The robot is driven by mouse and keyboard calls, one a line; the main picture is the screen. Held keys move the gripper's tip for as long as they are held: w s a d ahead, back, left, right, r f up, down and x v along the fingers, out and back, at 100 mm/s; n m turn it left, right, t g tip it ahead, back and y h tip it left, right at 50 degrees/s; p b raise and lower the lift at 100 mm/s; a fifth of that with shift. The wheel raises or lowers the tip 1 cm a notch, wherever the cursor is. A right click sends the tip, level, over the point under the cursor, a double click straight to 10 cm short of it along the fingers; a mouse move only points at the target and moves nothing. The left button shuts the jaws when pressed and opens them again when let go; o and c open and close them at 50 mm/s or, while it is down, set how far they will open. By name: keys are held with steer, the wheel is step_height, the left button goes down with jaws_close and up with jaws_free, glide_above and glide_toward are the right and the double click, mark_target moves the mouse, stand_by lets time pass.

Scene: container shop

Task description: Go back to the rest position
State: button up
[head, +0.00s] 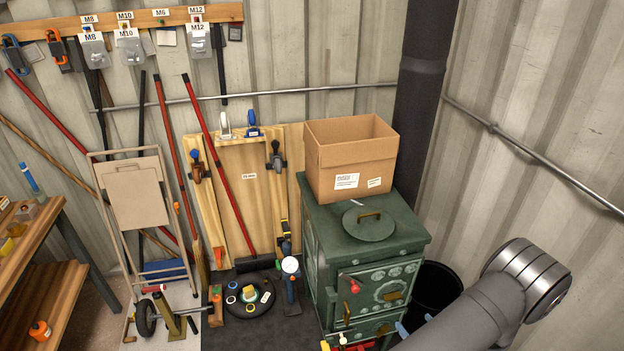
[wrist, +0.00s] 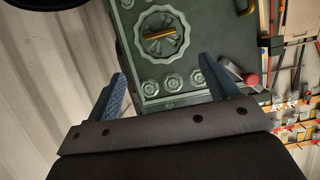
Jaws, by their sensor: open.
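My arm enters the head view at the lower right, in front of the green stove (head: 330,245). My gripper (wrist: 162,68) is open and empty in the wrist view. Its two bluish fingers stand wide apart, with nothing between them. The stove's front (wrist: 195,60) lies beyond the fingers, with a round ornament and a brass handle (wrist: 166,38) on it. A red-tipped knob (wrist: 250,79) shows just right of the right finger. In the head view most of my gripper is hidden behind my arm; only bluish finger parts show near the stove's lower front.
A cardboard box (head: 352,160) and a round lid (head: 369,222) are on the stove top. A black bucket (head: 436,288) stands right of the stove. A black pipe (head: 420,95) rises behind it.

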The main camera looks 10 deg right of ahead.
steer(key=x, duration=1.4)
steer(key=shift+s, duration=0.15)
steer(key=v, duration=1.7)
glide_toward(393, 299)
steer(key=x, duration=0.9)
steer(key=shift+w+d+f, duration=0.2)
steer(key=shift+w+d, duration=0.05)
steer(key=shift+w, duration=0.05)
steer(key=n+h, duration=0.2)
steer(key=n, duration=0.1)
steer(key=shift+s+a, duration=0.1)
steer(key=shift+a, duration=0.05)
steer(key=n+h, duration=0.2)
steer(key=n, duration=0.1)
steer(key=shift+a+t, duration=0.1)
steer(key=shift+t, duration=0.2)
steer(key=shift+s, duration=0.25)
steer(key=shift+v, duration=2.35)
